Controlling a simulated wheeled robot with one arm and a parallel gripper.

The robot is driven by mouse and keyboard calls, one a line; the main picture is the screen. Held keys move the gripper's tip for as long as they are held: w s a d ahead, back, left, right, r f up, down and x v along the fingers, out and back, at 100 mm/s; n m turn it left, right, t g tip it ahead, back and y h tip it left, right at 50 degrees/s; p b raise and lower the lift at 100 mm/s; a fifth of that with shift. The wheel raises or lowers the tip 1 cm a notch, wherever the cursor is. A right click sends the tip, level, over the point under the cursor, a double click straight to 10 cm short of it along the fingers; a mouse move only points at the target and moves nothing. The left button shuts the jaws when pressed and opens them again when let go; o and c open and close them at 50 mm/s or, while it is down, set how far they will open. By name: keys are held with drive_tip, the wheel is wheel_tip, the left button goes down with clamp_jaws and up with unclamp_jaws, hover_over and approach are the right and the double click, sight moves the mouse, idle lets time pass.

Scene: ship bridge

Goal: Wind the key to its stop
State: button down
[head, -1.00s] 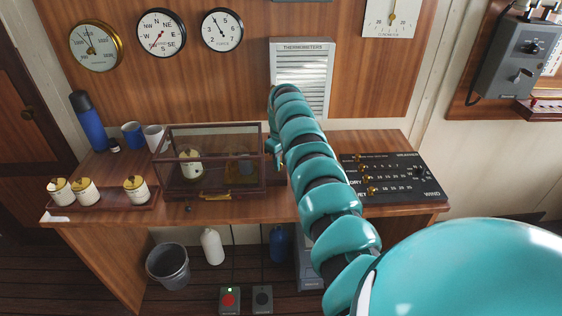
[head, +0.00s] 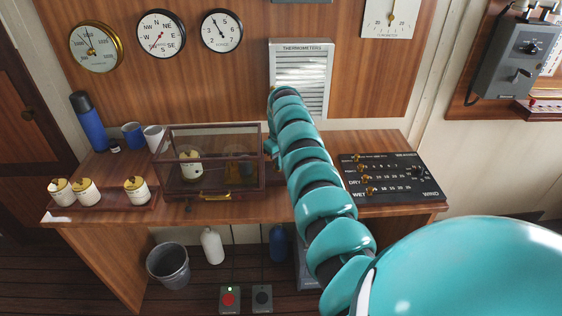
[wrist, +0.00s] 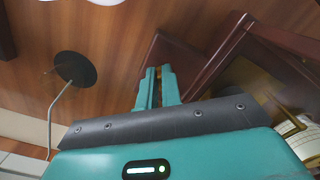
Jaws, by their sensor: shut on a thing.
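A glass-and-wood case (head: 213,193) stands on the desk, with a white drum (head: 190,165) and brass parts inside. My gripper (wrist: 158,72) is at the right side of this case, its two teal fingers close together with a thin brownish thing between the tips. I take this for the key; it is mostly hidden by the fingers, so its turn angle cannot be told. In the wrist view the case's dark wooden frame (wrist: 215,72) and its base lie just beyond and right of the fingers. In the head view my arm hides the fingertips.
Lidded white jars (head: 85,192) stand on a tray at the left, with mugs (head: 133,134) and a blue flask (head: 88,122) behind. A black switch panel (head: 400,180) lies right of my arm. A louvred thermometer box (head: 301,75) hangs above.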

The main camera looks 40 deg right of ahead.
drive_tip(key=shift+w+r, duration=0.1)
drive_tip(key=c, duration=1.6)
unclamp_jaws()
drive_tip(key=shift+w, duration=0.1)
drive_tip(key=shift+o, duration=0.2)
wheel_tip(320, 180, up, 8)
drive_tip(key=b, duration=0.2)
drive_tip(key=shift+r+b, duration=0.25)
drive_tip(key=shift+b, duration=0.05)
wheel_tip(320, 180, up, 9)
drive_tip(key=p, duration=0.9)
drive_tip(key=shift+f, duration=0.2)
